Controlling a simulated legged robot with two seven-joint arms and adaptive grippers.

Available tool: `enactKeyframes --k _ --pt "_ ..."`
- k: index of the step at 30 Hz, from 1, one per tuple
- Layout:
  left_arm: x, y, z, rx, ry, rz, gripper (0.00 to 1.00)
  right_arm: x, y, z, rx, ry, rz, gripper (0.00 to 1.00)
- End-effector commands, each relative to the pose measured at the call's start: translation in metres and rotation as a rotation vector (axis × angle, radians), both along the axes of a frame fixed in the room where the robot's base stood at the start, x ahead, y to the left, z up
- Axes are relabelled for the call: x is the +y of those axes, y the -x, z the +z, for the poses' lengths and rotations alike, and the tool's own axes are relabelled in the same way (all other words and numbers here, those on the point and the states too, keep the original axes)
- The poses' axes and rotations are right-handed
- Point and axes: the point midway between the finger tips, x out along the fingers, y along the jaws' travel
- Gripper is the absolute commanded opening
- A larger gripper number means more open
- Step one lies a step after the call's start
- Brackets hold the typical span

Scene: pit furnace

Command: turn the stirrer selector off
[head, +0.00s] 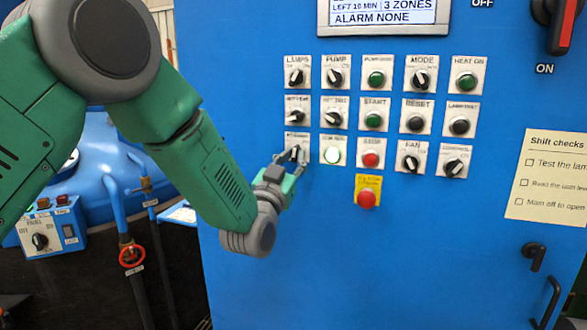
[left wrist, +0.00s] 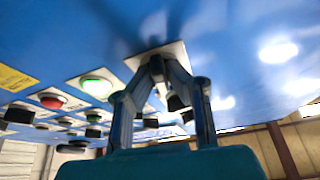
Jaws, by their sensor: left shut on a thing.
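The stirrer selector (head: 294,145) is a dark knob on a white plate, at the left end of the third row of controls on the blue panel. My left gripper (head: 292,158) is at this selector, its fingers shut on the knob and covering most of it. In the left wrist view the two fingers of my left gripper (left wrist: 157,66) converge at the white selector plate (left wrist: 176,51). The knob itself is mostly hidden between the fingertips, so its pointing direction cannot be read. My right gripper is not in view.
A lit white-green button (head: 332,155) sits just right of the selector, then a red button (head: 371,159). A red emergency button (head: 366,198) on a yellow plate is lower right. More selectors, such as the fan knob (head: 411,163), lie further right.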

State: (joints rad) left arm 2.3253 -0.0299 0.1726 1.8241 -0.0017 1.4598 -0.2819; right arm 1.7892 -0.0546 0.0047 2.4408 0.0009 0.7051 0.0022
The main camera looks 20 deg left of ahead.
Motion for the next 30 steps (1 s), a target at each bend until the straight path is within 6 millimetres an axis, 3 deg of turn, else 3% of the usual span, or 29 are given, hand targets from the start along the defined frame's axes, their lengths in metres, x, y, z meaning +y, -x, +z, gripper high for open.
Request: enactKeyframes --k 1,12,21,30 --pt "-0.001 0.000 -0.006 0.005 0.049 -0.001 0.00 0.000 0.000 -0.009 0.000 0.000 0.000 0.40" --pt "-0.002 0.000 -0.005 0.019 0.387 -0.001 0.00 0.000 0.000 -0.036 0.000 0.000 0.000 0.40" --pt "-0.003 0.000 -0.004 0.027 0.586 0.000 0.00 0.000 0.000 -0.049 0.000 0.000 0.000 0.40" --pt "-0.003 0.000 -0.003 0.032 0.679 0.001 0.00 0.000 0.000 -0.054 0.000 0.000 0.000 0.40"
